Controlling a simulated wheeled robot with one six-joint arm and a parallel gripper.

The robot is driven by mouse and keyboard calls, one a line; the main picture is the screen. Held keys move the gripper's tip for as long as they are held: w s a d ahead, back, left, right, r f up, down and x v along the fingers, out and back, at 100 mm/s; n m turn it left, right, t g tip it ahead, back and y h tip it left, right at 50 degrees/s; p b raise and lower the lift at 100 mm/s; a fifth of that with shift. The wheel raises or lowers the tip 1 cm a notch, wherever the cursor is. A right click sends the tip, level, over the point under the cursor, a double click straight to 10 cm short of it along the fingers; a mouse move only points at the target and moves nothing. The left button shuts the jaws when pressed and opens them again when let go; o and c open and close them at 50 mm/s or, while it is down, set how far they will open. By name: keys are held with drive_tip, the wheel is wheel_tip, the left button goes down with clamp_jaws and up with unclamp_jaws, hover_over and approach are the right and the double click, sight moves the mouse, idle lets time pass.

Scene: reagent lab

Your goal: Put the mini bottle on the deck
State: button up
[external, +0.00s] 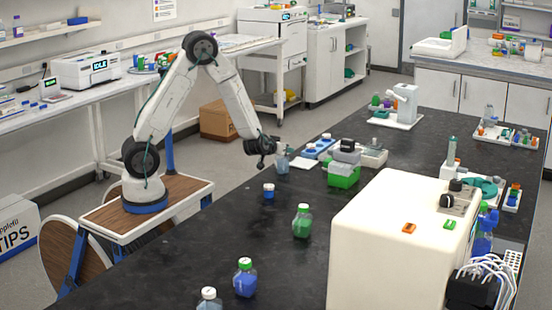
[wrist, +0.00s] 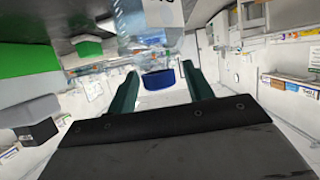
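A clear bottle with a blue cap (external: 282,161) stands upright near the left edge of the black bench, just right of my gripper (external: 264,161). It may be the mini bottle. In the upside-down wrist view, its clear body (wrist: 150,25) is cut off by the top edge, and its blue cap (wrist: 160,79) appears between the two green fingers of my gripper (wrist: 160,85). The fingers are apart, with a gap visible on both sides of the cap. A smaller blue bottle with a pale cap (external: 268,193) stands nearer the camera. I cannot tell which surface is the deck.
A green-filled bottle (external: 302,222), a blue-filled bottle (external: 245,280) and a large cream machine (external: 390,240) stand nearer. The bench between them is clear.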

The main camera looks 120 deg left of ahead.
drive_tip(key=shift+r, duration=0.15)
drive_tip(key=shift+d+r, duration=0.15)
drive_tip(key=shift+d, duration=0.15)
drive_tip(key=v, duration=1.1)
drive_tip(key=shift+d, duration=0.15)
drive_tip(key=shift+r, duration=0.1)
